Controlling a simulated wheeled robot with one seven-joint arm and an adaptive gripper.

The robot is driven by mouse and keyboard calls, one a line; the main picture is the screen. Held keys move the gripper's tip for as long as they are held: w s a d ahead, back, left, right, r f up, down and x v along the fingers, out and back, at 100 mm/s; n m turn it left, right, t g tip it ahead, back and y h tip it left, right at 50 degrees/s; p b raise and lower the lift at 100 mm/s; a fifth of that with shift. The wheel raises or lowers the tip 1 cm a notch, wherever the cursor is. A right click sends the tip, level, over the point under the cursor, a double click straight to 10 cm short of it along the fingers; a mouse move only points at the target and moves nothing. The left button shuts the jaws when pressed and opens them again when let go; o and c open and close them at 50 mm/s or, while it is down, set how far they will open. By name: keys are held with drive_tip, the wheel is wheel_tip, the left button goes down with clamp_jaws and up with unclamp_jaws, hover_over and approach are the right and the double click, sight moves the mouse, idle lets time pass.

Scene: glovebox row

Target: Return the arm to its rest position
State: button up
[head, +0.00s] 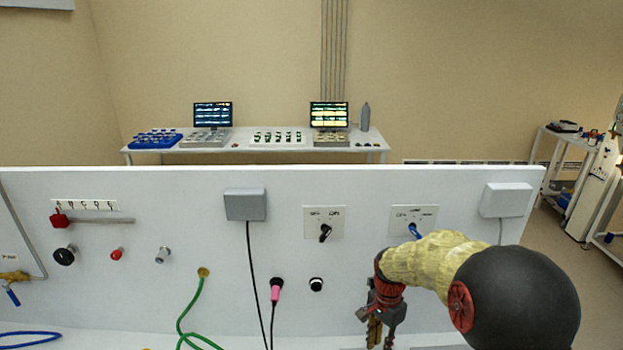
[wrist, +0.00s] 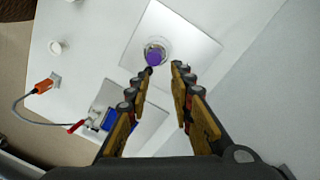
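My gripper (head: 381,335) hangs low in front of the white panel at the right in the head view, fingers pointing down. In the wrist view my gripper (wrist: 163,71) has its two yellow-and-dark fingers apart, with nothing between them. Beyond the fingertips is a purple round piece (wrist: 154,57) in a ring on a white square plate (wrist: 190,42). From the picture I cannot tell whether the fingertips touch it; they look apart from it. My arm reaches in from the right and covers part of the panel.
The white panel (head: 150,200) spans the view, carrying a switch plate (head: 324,222), another switch plate (head: 402,213), a grey box (head: 245,205), a pink plug (head: 276,290) and a green hose (head: 181,320). A bench with monitors (head: 212,115) stands behind it.

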drive_tip(key=s+r+n+t+b, duration=0.3)
drive_tip(key=s+r, duration=0.4)
drive_tip(key=s, duration=0.5)
drive_tip(key=s+r+n+t+b, duration=0.3)
drive_tip(key=s+r+n+b, duration=0.2)
drive_tip(key=s, duration=0.8)
wheel_tip(320, 180, up, 3)
drive_tip(key=n, duration=0.3)
drive_tip(key=shift+s+r, duration=0.2)
drive_tip(key=shift+s, duration=0.05)
